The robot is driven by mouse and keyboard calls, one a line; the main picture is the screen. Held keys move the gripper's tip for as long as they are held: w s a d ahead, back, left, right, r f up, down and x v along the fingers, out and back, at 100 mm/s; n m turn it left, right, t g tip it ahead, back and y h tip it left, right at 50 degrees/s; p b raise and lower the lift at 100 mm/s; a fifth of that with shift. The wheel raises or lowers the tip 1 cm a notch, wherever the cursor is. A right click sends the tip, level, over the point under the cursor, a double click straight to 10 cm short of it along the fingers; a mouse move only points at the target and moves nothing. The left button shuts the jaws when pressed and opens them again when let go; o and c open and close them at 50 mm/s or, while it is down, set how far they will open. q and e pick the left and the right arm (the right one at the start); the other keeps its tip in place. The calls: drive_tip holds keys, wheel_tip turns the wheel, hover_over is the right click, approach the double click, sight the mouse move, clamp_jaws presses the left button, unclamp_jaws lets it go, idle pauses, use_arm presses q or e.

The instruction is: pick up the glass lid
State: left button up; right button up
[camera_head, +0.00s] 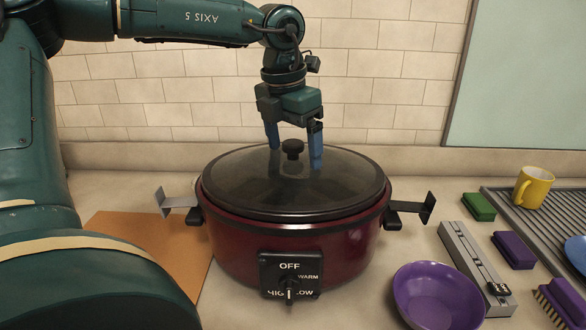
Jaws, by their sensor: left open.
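The glass lid (235,178) lies on top of a dark red slow cooker (236,243). It has a dark rim and a black knob (292,149) at its middle. My left gripper (294,158) points down over the lid. Its two blue fingers are open, one on each side of the knob, with gaps between them and the knob. I cannot tell whether the fingertips touch the glass. My right gripper is not in view.
Metal brackets (410,208) stand at the cooker's side handles. A purple bowl (436,296), a grey rail-like strip (470,262), sponges (479,207), a brush (560,302) and a yellow mug (533,187) on a drying rack are at right. An orange board (150,236) lies at left. A tiled wall is behind.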

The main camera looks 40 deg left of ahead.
use_arm(q)
drive_tip(key=shift+s+f, duration=0.2)
clamp_jaws()
idle(0.6)
